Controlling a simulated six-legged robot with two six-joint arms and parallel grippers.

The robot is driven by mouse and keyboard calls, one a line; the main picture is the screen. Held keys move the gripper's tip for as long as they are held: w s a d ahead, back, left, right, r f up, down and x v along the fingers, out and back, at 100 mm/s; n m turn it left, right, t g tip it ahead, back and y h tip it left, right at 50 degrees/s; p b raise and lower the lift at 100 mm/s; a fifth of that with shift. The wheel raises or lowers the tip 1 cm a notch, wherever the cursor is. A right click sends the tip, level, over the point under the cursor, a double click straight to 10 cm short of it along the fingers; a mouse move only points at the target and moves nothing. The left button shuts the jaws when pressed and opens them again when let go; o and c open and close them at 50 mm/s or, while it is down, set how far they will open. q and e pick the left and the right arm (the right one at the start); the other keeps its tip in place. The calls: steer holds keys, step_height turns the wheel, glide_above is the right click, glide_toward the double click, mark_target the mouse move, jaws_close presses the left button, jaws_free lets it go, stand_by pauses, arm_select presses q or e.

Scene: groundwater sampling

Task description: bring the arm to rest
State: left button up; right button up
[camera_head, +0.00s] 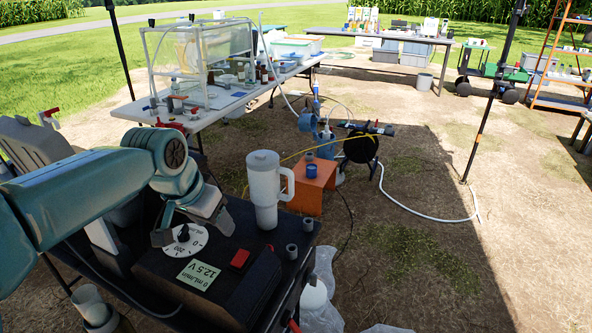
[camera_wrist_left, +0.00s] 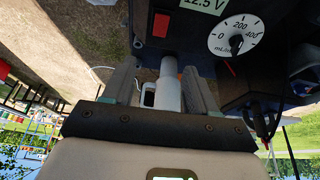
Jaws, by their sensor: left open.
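My left arm comes in from the left in the head view. Its gripper (camera_head: 192,228) points down over the black pump control box (camera_head: 205,277), close to the white dial (camera_head: 185,240). Its fingers are apart and nothing shows held between them; whether a finger touches the dial is unclear. In the left wrist view the open fingers (camera_wrist_left: 163,75) frame a white tumbler (camera_wrist_left: 168,92) beyond them. The dial (camera_wrist_left: 236,36) is right of the fingers there, its black knob clear of them. The box's display (camera_head: 200,275) reads 0 mL/min and 12.5 V. My right gripper is not in view.
The white handled tumbler (camera_head: 264,190) stands at the far side of the black table, right of the gripper. A red switch (camera_head: 240,260) is on the box. Bare ground at right is mostly clear.

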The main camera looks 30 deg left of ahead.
arm_select(q)
steer(key=w+d+f+g+h+p, duration=0.1)
steer(key=w+d+f+h, duration=0.1)
steer(key=d+f, duration=0.85)
steer(key=w+d+f+g+h+p, duration=0.15)
steer(key=d+f, duration=0.35)
steer(key=f, duration=1)
steer(key=s+d+f+g+p, duration=0.1)
steer(key=s+d+f, duration=0.5)
steer(key=s, duration=0.2)
steer(key=s+d+f+p, duration=0.1)
steer(key=s+d+f, duration=0.4)
steer(key=s, duration=0.3)
steer(key=shift+d+f+n+g+h, duration=0.35)
steer(key=shift+d+f+n+h, duration=0.1)
steer(key=shift+f, duration=0.3)
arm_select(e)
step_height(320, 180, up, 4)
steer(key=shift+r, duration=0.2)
arm_select(q)
steer(key=shift+c, duration=1.3)
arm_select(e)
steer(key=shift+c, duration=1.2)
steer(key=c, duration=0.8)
arm_select(q)
steer(key=shift+a, duration=0.2)
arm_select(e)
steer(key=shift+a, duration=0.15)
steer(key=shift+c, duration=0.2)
